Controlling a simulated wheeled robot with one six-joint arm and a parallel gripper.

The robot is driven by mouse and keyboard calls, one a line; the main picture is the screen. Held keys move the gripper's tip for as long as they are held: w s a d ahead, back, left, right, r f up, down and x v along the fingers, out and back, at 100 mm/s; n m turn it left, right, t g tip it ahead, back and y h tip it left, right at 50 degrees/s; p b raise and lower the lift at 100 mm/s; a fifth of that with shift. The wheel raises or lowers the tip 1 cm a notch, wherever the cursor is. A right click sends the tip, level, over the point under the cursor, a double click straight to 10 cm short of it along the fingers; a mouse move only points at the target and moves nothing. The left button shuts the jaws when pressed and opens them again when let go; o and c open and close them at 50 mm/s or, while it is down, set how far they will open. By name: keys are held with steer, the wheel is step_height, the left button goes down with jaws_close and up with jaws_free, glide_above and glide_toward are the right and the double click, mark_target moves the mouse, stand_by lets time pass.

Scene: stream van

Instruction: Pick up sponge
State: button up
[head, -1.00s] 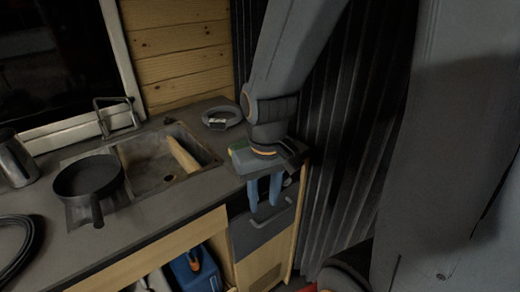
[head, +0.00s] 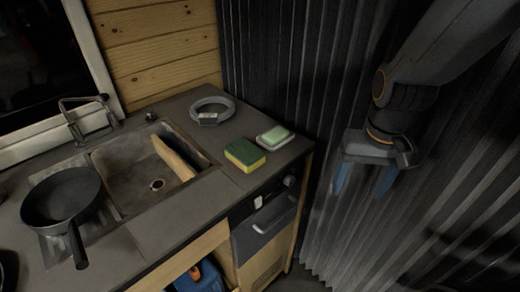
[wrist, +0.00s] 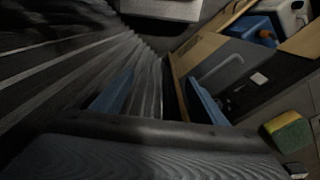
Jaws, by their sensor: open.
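The sponge (head: 245,154), yellow with a green top, lies on the grey counter (head: 222,188) near its front edge, between the sink and the counter's right end. It also shows in the wrist view (wrist: 287,131) at the lower right. My gripper (head: 363,184) is open and empty, with its two blue fingers pointing down. It hangs to the right of the counter, in front of the dark corrugated wall, apart from the sponge. In the wrist view the fingers (wrist: 160,95) are spread wide with nothing between them.
A soap dish with pale green soap (head: 275,137) sits right of the sponge, towards my gripper. A grey ring-shaped item (head: 211,110) lies behind. The sink (head: 130,185) holds a wooden board (head: 174,158); a black pan (head: 62,198) stands left. The corrugated wall (head: 300,70) is close to my arm.

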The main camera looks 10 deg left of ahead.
steer(key=o, duration=0.7)
steer(key=shift+m, duration=0.8)
steer(key=w+a+r, duration=0.1)
steer(key=w+a+r+p, duration=0.1)
steer(key=a, duration=0.1)
steer(key=w+a+r+p, duration=0.1)
steer(key=a, duration=0.1)
steer(key=shift+w+a, duration=0.2)
steer(key=shift+w, duration=0.2)
steer(key=shift+c, duration=0.2)
step_height(320, 180, up, 8)
steer(key=m+p, duration=0.5)
steer(key=m, duration=0.1)
glide_above(244, 150)
steer(key=shift+d+f+g, duration=0.2)
steer(key=shift+g, duration=0.1)
steer(key=shift+a+f, duration=0.1)
steer(key=shift+a, duration=0.15)
steer(key=shift+f, duration=0.3)
steer(key=shift+d+f+p, duration=0.1)
steer(key=shift+f+p, duration=1.45)
steer(key=shift+f, duration=1.9)
